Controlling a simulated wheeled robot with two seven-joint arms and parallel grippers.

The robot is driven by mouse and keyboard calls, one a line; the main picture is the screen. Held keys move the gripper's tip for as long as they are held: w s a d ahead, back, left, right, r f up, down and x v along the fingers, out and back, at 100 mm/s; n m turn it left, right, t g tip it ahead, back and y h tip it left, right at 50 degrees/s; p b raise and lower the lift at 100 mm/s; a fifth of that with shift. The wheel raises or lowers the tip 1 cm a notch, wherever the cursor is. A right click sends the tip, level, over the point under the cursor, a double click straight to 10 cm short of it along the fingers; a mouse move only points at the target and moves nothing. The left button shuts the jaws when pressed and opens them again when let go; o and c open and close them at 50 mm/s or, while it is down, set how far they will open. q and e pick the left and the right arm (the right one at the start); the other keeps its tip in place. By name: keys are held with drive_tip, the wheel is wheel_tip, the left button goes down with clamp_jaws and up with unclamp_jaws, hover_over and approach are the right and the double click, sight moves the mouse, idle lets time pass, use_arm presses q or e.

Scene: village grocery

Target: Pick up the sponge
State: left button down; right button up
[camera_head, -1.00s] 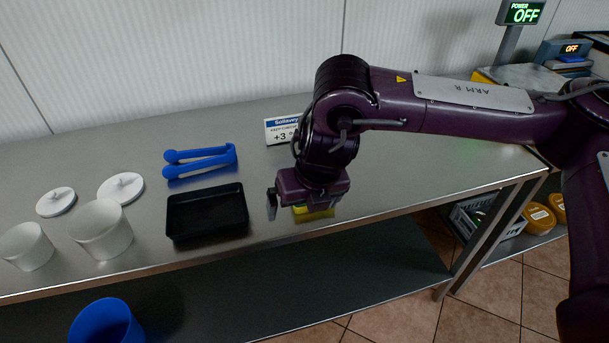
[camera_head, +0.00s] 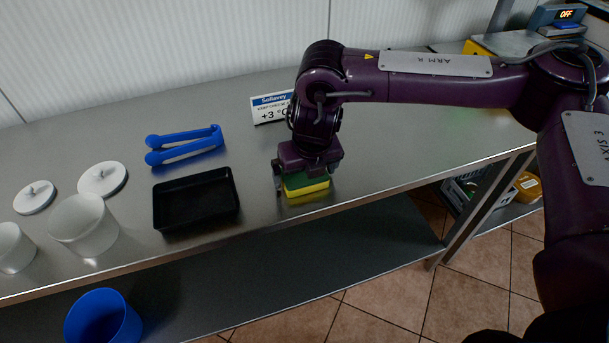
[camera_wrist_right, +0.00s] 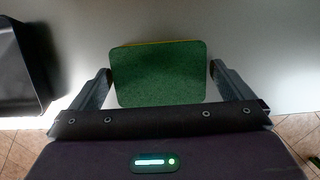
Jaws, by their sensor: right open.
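The sponge (camera_head: 306,185) is green on top and yellow below. It lies near the front edge of the steel table, to the right of the black tray. In the right wrist view the sponge (camera_wrist_right: 160,72) shows its green face between the two fingers, with a gap on each side. My right gripper (camera_head: 306,182) points down at the sponge and is open, with one finger on either side of it. The gripper (camera_wrist_right: 160,85) also shows in the wrist view. My left gripper is not in view.
A black tray (camera_head: 160,212) sits left of the sponge, with blue tongs (camera_head: 186,146) behind it. White cups (camera_head: 84,226) and white lids (camera_head: 103,179) stand further left. A price sign (camera_head: 271,107) stands behind my gripper. A blue bucket (camera_head: 103,318) is below the table's front edge.

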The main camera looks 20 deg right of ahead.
drive_tip(key=c, duration=0.8)
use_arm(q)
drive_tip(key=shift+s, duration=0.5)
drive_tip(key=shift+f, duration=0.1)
use_arm(e)
drive_tip(key=shift+r, duration=0.1)
drive_tip(key=shift+r, duration=0.55)
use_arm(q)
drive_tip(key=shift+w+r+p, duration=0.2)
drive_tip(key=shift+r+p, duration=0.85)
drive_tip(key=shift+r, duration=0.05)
use_arm(e)
wheel_tip(320, 180, up, 19)
drive_tip(key=shift+f, duration=0.15)
